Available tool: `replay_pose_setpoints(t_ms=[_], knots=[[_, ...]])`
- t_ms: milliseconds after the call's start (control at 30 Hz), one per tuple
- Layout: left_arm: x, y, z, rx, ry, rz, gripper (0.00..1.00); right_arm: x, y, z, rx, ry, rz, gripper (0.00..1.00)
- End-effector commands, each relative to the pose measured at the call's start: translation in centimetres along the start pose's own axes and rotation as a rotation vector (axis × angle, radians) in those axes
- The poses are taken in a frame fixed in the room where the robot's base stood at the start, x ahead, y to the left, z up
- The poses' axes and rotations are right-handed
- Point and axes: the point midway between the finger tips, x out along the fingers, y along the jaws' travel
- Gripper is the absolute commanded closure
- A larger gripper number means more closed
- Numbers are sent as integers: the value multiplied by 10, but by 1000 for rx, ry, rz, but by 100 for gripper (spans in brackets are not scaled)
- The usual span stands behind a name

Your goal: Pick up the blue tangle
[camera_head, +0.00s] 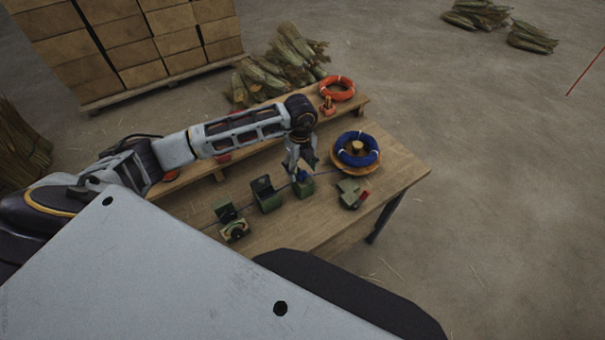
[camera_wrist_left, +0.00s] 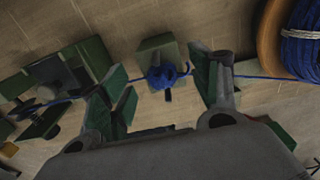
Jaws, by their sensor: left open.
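The blue tangle (camera_wrist_left: 167,76) is a small knotted clump of blue cord on top of a green block (camera_wrist_left: 158,48) in the left wrist view. In the head view the tangle (camera_head: 302,175) shows just below my left gripper (camera_head: 299,166). My left gripper (camera_wrist_left: 163,97) is open, its two green-padded fingers on either side of the tangle in the wrist view. Cord runs from the tangle to both sides. A blue coil (camera_head: 357,149) sits on a round wooden base to the right; its edge also shows in the wrist view (camera_wrist_left: 302,40). My right gripper is not in view.
More green fixtures (camera_head: 265,194) stand along the table (camera_head: 402,168), with another green device (camera_head: 352,192) having a red part at right. An orange ring (camera_head: 337,88) lies on the raised back shelf. Straw bundles (camera_head: 285,65) and stacked boxes (camera_head: 130,45) are behind on the floor.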

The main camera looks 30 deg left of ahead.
Motion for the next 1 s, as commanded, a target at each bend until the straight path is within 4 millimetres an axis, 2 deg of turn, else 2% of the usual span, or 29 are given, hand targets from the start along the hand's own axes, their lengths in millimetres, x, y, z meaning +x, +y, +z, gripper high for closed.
replay_pose_setpoints(t_ms=[233, 700, 1000], knots=[[18, 0, -1, 0, 1, 0, 38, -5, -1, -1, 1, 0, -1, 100], [20, 0, 0, 0, 1, -1, 38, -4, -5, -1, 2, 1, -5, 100], [20, 0, 0, 0, 1, -1, 73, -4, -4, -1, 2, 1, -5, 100]])
